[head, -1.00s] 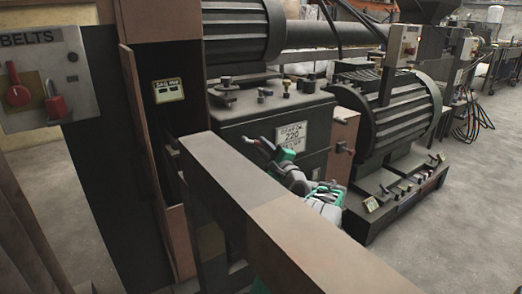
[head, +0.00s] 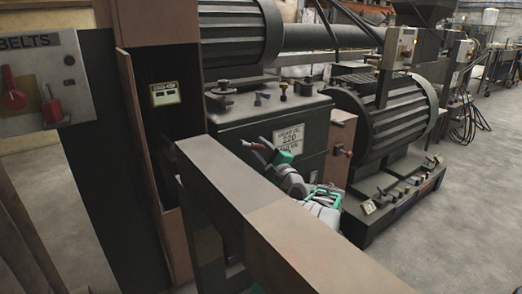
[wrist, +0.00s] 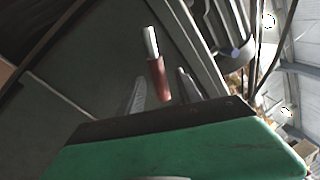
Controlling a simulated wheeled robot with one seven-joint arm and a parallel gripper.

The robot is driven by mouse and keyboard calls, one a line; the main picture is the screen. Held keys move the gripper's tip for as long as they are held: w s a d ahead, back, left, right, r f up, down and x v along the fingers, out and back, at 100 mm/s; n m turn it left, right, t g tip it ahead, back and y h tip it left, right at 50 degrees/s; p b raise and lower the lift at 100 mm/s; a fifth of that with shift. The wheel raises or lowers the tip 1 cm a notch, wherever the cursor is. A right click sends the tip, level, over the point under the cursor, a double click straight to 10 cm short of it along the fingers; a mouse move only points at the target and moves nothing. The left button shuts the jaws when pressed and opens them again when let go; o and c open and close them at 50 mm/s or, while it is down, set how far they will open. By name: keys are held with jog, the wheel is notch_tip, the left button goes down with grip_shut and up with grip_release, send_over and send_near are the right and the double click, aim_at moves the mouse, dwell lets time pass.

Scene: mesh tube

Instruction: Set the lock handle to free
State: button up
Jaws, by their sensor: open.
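A thin handle (wrist: 156,75) with a red-brown grip and a pale tip shows in the wrist view; I take it for the lock handle. It stands between my two grey fingers, and its lower end is hidden behind my gripper's body. My gripper (wrist: 160,92) is open, with one finger on each side of the handle; I cannot tell whether either touches it. In the head view the handle's pale tip (head: 246,142) sticks out to the left of my green and grey gripper (head: 268,152), in front of the dark machine box.
A long beam (head: 240,190) crosses the foreground, partly hiding my arm. A BELTS panel (head: 40,85) with red knobs is at the left. The dark box (head: 240,122) carries a 220 label (head: 290,138). A ribbed motor (head: 385,115) stands at the right; open floor lies beyond it.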

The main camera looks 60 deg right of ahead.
jog(key=p+v, duration=0.1)
jog(key=v, duration=0.6)
jog(key=shift+s+p, duration=0.25)
jog(key=shift+p, duration=0.1)
jog(key=shift+a, duration=0.15)
